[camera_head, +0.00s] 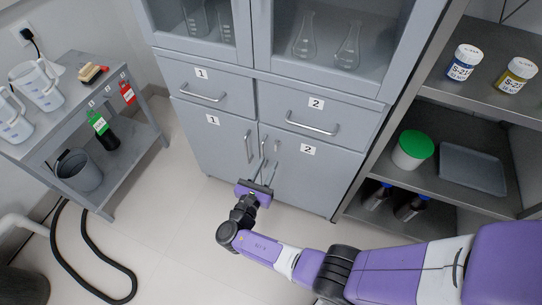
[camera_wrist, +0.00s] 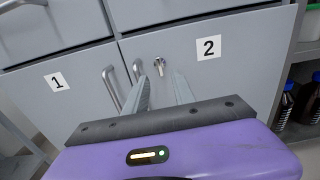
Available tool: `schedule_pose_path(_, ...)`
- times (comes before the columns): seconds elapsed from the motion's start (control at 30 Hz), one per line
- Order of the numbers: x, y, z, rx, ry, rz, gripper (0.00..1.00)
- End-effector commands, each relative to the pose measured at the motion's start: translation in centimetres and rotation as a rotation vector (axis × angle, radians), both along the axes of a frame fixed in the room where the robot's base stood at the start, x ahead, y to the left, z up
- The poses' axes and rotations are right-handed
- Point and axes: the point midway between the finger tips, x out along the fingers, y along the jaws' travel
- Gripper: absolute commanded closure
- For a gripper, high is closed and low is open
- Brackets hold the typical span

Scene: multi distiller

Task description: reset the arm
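My purple arm (camera_head: 400,272) reaches from the lower right towards the grey cabinet's lower doors. My gripper (camera_head: 268,165) points at the doors near their middle seam. In the wrist view its two fingers (camera_wrist: 164,82) stand apart with nothing visible between them. Beyond the fingertips is a lock with a key (camera_wrist: 160,65) on door 2 (camera_wrist: 225,70). The two vertical door handles (camera_wrist: 112,88) are just left of the fingers. Both lower doors look shut. I cannot tell how far the fingertips are from the door.
The left cart (camera_head: 75,95) holds jugs, bottles and a grey bucket (camera_head: 78,170). A black hose (camera_head: 95,265) lies on the floor. The right shelf (camera_head: 465,125) holds labelled jars, a green-lidded tub (camera_head: 412,148), a tray and dark bottles. Floor between cart and cabinet is clear.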

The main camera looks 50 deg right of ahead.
Motion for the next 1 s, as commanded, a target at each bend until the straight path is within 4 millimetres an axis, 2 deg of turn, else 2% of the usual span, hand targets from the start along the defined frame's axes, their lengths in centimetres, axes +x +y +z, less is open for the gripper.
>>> schedule_pose_path(0.2,-0.5,1.5,0.0,0.0,0.0,0.0,0.69)
schedule_pose_path(0.83,-0.5,1.6,0.0,0.008,-0.016,0.003,0.69)
schedule_pose_path(0.93,0.5,2.0,-1.2,0.078,-0.062,0.044,0.69)
schedule_pose_path(1.0,2.0,2.7,-2.1,0.186,-0.126,0.079,0.69)
